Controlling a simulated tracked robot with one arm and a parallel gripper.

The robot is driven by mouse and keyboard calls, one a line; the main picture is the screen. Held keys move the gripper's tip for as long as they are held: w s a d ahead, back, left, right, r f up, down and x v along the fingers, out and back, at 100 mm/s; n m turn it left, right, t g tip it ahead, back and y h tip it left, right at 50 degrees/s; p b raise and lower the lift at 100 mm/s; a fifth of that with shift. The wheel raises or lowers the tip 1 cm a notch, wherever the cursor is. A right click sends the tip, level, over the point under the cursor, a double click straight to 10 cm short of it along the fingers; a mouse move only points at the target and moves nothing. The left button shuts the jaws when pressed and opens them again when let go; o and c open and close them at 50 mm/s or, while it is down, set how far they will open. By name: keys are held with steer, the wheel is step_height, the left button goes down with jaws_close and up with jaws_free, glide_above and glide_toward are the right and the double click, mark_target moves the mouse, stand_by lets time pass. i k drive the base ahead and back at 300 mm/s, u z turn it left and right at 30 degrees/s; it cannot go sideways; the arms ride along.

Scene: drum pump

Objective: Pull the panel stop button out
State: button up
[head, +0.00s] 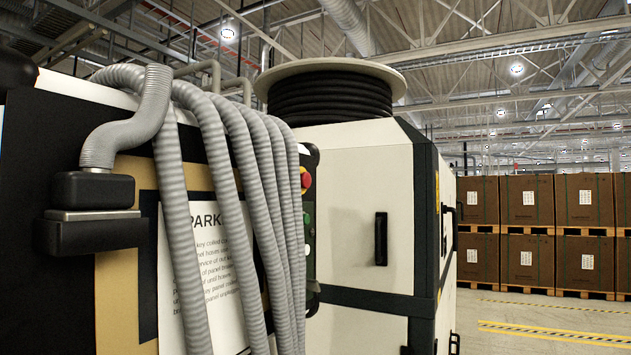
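A red stop button (306,180) with some yellow around it is on a dark control panel (312,158), seen edge-on just right of the grey hoses. The hoses cover the panel's left part. Below the red button are a green button (307,218) and a pale round one (307,250). Whether the red button is pressed in or out cannot be told from this angle. I cannot make out my gripper in the head view.
Several grey ribbed hoses (235,150) hang over a board with a printed sheet (205,290). One hose end meets a black block (93,190) at left. A cream cabinet (350,210) carries a black hose reel (330,95). Boxes (525,200) stand at right beyond open floor.

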mark_target(306, 179)
steer(key=u, duration=0.1)
steer(key=i, duration=0.5)
steer(key=z, duration=1.5)
steer(key=k, duration=1.1)
steer(key=u, duration=1.05)
steer(key=i, duration=1)
